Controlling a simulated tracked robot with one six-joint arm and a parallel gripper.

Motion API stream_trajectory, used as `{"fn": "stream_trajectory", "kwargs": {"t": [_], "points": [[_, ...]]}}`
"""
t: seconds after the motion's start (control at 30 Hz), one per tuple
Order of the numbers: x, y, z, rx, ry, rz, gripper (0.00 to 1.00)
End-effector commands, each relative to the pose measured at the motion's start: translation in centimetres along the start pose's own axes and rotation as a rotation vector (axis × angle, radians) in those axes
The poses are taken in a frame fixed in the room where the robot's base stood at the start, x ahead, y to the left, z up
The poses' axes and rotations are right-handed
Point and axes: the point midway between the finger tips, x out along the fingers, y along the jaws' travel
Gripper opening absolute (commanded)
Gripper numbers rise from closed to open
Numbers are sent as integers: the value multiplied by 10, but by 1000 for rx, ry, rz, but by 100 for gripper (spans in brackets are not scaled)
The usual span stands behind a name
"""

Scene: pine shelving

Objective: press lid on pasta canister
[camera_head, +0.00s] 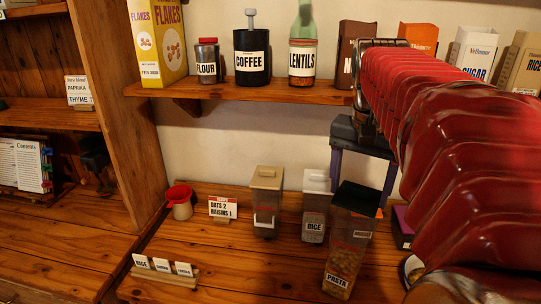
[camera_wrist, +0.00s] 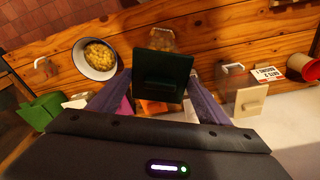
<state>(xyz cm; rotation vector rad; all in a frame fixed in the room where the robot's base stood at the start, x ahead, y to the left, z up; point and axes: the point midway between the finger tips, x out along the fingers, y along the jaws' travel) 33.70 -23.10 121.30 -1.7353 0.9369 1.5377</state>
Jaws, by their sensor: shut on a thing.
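The pasta canister (camera_head: 343,262) is a clear box with a PASTA label, standing on the lower wooden counter with pasta visible inside. A dark lid (camera_head: 358,198) is at its top; I cannot tell whether it is fully seated. In the wrist view the square dark-green lid (camera_wrist: 162,75) with its raised grip lies between the two purple fingers of my gripper (camera_wrist: 160,92). The canister (camera_wrist: 161,39) shows partly beyond the lid. In the head view my gripper (camera_head: 360,190) reaches down from above, shut on the lid.
A beige-lidded canister (camera_head: 267,205) and the rice canister (camera_head: 315,208) stand close on the left. A red-topped cup (camera_head: 180,201) and label cards (camera_head: 222,208) are further left. A bowl of pasta (camera_wrist: 97,56) is nearby. The upper shelf (camera_head: 240,91) holds jars and boxes.

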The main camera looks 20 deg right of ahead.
Motion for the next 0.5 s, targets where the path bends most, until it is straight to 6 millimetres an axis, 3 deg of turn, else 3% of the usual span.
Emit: {"fn": "stream_trajectory", "kwargs": {"t": [0.2, 0.5], "points": [[12, 0, 2, 1, 0, 0, 50], [16, 1, 2, 2, 0, 0, 50]]}}
